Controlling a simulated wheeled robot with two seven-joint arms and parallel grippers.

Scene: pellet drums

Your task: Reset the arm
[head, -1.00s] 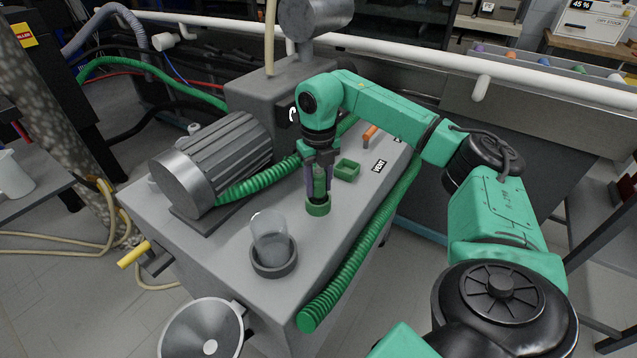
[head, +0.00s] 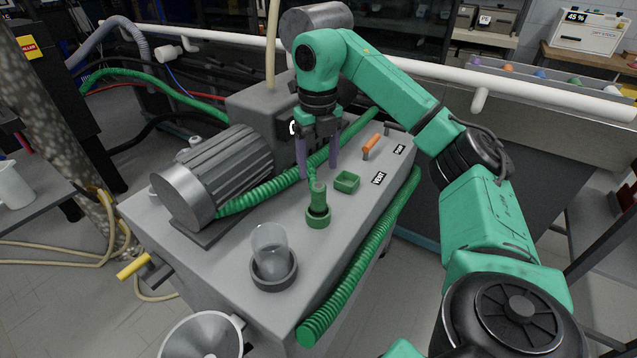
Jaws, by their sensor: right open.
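My right arm is green and comes in from the right in the head view. Its gripper (head: 319,170) points down with two purple-grey fingers spread apart, empty. It hangs above and a little behind a small green cylinder (head: 319,198). The cylinder stands upright in a round green holder (head: 318,219) on the grey machine top. The fingertips are clear of the cylinder. My left gripper is not in the picture.
A clear cup (head: 270,241) stands in a dark round holder (head: 274,272) at front left. A small green square tray (head: 346,182) and an orange-handled lever (head: 371,144) lie to the right. A ribbed motor (head: 212,172) stands left. A green hose (head: 350,275) runs along the right edge.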

